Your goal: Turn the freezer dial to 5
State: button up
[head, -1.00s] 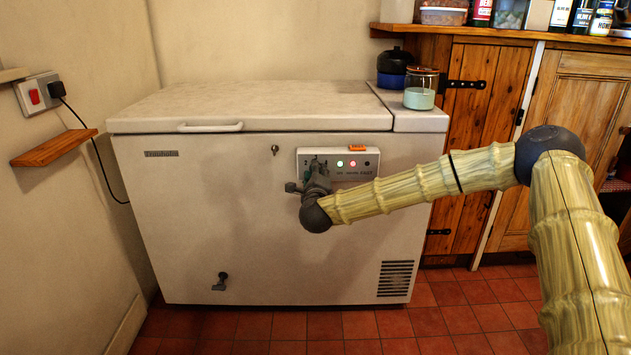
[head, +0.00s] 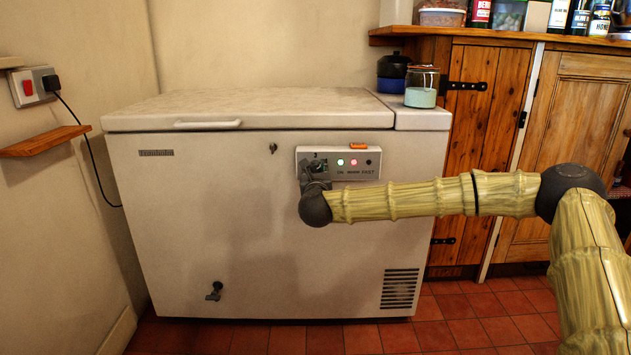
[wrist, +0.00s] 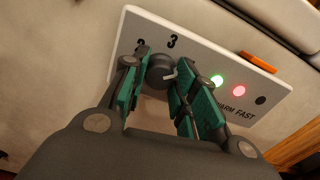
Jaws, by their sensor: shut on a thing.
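The freezer dial (wrist: 159,72) is a dark grey round knob on the white control panel (wrist: 128,38). A pale pointer mark shows on its right side in the wrist view. The figures 2 and 3 are readable above it; the other figures are hidden, so I cannot tell the exact setting. My gripper (wrist: 160,76) is shut on the dial, with one green-padded finger on each side. In the head view my gripper (head: 315,168) covers most of the dial at the left end of the panel (head: 372,172). The white chest freezer (head: 190,225) has its lid closed.
Green, red and dark lamps sit right of the dial, below an orange piece (head: 359,146). A jar (head: 421,87) stands on the freezer's right top. A small wooden shelf (head: 45,141) is on the left wall. The red tiled floor in front is clear.

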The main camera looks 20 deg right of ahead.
jog(key=m+b, duration=0.1)
jog(key=m, duration=0.1)
jog(key=m+b, duration=0.1)
jog(key=b, duration=0.1)
jog(key=shift+d+f+m, duration=0.1)
jog(key=shift+f+m, duration=0.25)
jog(key=shift+m, duration=0.05)
jog(key=m+b, duration=0.3)
jog(key=b, duration=0.1)
jog(key=shift+m, duration=0.3)
jog(key=m+b, duration=0.4)
jog(key=shift+m, duration=0.3)
jog(key=shift+r+m+b, duration=0.15)
jog(key=shift+m+b, duration=0.35)
jog(key=o, duration=1)
jog(key=shift+d, duration=0.1)
jog(key=shift+r, duration=0.1)
jog(key=shift+s, duration=0.15)
